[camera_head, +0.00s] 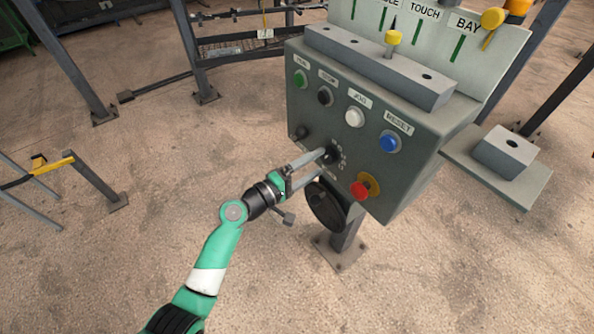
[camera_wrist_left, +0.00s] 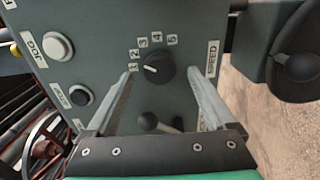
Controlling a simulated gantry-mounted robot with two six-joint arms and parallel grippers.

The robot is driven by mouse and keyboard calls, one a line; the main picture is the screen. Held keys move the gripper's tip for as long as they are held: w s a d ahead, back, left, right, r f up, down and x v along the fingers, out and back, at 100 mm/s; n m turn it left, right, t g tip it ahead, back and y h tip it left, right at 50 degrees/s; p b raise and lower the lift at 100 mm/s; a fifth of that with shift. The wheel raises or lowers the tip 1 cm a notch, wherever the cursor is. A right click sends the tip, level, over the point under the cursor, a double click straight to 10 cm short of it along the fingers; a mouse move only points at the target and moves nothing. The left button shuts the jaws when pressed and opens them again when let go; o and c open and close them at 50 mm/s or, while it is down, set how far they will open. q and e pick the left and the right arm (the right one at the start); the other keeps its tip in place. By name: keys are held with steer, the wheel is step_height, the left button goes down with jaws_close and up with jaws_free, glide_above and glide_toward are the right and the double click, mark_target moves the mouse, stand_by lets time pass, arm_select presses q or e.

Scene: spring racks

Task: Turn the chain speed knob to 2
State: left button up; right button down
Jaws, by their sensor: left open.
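The chain speed knob (camera_wrist_left: 158,70) is a round dark knob on the grey control panel, with small number labels 1 to 5 in an arc around it. In the left wrist view its white pointer mark points left, close to label 1. The SPEED label (camera_wrist_left: 210,62) is beside it. My left gripper (camera_wrist_left: 163,73) is open, with one pale finger on either side of the knob and visible gaps between. In the head view my left gripper (camera_head: 328,160) is at the panel's lower front, its fingers partly hiding the knob. My right gripper is not in view.
The grey control panel (camera_head: 300,110) carries green (camera_head: 300,79), black (camera_head: 325,96), white (camera_head: 354,117) and blue (camera_head: 389,142) buttons. A red emergency stop (camera_head: 360,190) is right of the knob. A black handwheel (camera_head: 325,206) sits below.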

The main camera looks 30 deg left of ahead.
arm_select(q)
steer(key=p+v, duration=0.1)
steer(key=v, duration=0.8)
steer(key=shift+p, duration=0.3)
